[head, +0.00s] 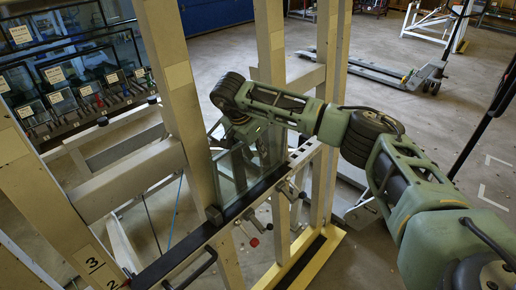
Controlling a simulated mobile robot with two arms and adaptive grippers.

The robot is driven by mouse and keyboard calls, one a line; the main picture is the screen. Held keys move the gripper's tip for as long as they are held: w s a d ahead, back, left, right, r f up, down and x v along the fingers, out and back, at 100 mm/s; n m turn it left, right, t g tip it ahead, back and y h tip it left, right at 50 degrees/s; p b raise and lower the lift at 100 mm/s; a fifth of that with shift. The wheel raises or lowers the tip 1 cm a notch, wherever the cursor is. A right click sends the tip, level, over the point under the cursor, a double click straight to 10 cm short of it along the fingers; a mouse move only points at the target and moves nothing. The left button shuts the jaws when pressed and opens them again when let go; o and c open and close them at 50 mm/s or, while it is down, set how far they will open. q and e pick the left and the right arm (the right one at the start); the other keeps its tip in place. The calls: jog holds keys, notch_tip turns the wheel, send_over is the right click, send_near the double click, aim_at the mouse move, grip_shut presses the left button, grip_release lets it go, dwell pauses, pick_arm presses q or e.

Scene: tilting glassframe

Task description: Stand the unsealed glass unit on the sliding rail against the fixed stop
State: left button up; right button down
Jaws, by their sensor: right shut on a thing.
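A glass unit (238,172) stands about upright between two beige posts of the tilting frame, its lower edge at or just above the dark rail (176,256). I cannot tell if it touches the rail. My right gripper (240,140) reaches in from the right and is shut on the upper part of the glass unit; its fingers are partly hidden by the wrist and frame. My left gripper is out of view.
A rack with several labelled glass units (60,95) stands at the left. Beige frame posts (165,75) and crossbars (130,180) surround the glass closely. A pallet truck (375,70) stands behind on open floor. A yellow-edged base (300,262) lies below.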

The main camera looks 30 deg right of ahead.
jog(key=shift+f, duration=0.15)
dwell(0.3)
jog(key=c, duration=1.6)
grip_release()
jog(key=shift+a, duration=0.1)
jog(key=shift+c, duration=0.2)
jog(key=shift+s, duration=0.1)
jog(key=shift+f, duration=0.15)
notch_tip(320, 180, up, 10)
jog(key=w+p, duration=0.1)
jog(key=p, duration=0.4)
jog(key=shift+w+a+p, duration=0.15)
jog(key=shift+a+p, duration=0.05)
jog(key=shift+p, duration=0.2)
